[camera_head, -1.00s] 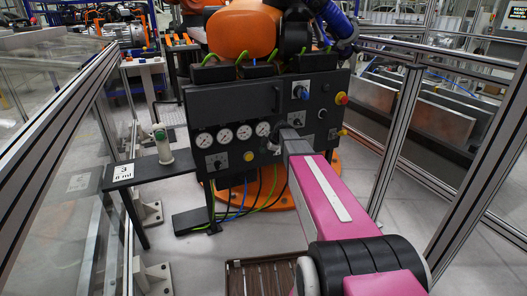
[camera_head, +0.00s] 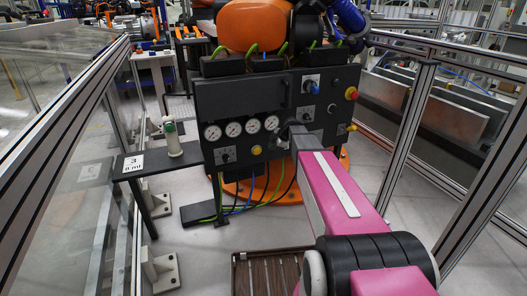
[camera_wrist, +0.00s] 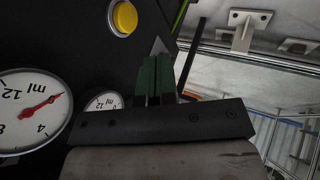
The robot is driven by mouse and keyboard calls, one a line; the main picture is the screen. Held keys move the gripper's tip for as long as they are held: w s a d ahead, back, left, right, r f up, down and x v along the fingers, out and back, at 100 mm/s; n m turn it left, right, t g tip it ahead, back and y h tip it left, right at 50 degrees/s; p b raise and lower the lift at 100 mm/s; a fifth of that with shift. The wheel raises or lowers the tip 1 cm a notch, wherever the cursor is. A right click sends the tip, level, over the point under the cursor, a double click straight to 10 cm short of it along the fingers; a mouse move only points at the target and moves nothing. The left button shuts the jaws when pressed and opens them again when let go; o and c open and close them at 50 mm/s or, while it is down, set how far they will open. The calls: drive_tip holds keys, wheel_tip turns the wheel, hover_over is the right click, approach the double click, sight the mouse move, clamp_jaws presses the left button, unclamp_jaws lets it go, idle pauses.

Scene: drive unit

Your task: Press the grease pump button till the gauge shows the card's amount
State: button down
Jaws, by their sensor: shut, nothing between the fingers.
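The black panel (camera_head: 240,105) carries several round white gauges in a row, the rightmost being a gauge (camera_head: 271,122) close to my gripper. A yellow button (camera_head: 257,150) sits below them; it also shows in the wrist view (camera_wrist: 124,17). A white card (camera_head: 133,163) on the shelf at left reads 3, with "8 ml" beneath. In the wrist view a large gauge (camera_wrist: 30,108) appears upside down, its red needle on the side away from the 12. My gripper (camera_wrist: 153,65) has its green fingers shut and empty. In the head view my gripper (camera_head: 283,131) is at the panel; contact cannot be told.
A white cylinder with a green part (camera_head: 172,137) stands on the shelf. Other knobs and a red button (camera_head: 351,93) are at the panel's right. Cables hang below it. A slatted brown crate (camera_head: 268,272) lies in front. Framed fences flank both sides.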

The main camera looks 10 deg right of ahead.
sight(260, 152)
drive_tip(key=shift+w+a+f, duration=0.95)
drive_tip(key=shift+w+f, duration=0.25)
drive_tip(key=shift+f, duration=0.1)
drive_tip(key=shift+w+a+f, duration=1)
drive_tip(key=shift+w+f, duration=0.25)
drive_tip(key=shift+w+a+f, duration=0.95)
drive_tip(key=shift+w+f, duration=0.25)
drive_tip(key=shift+f, duration=0.1)
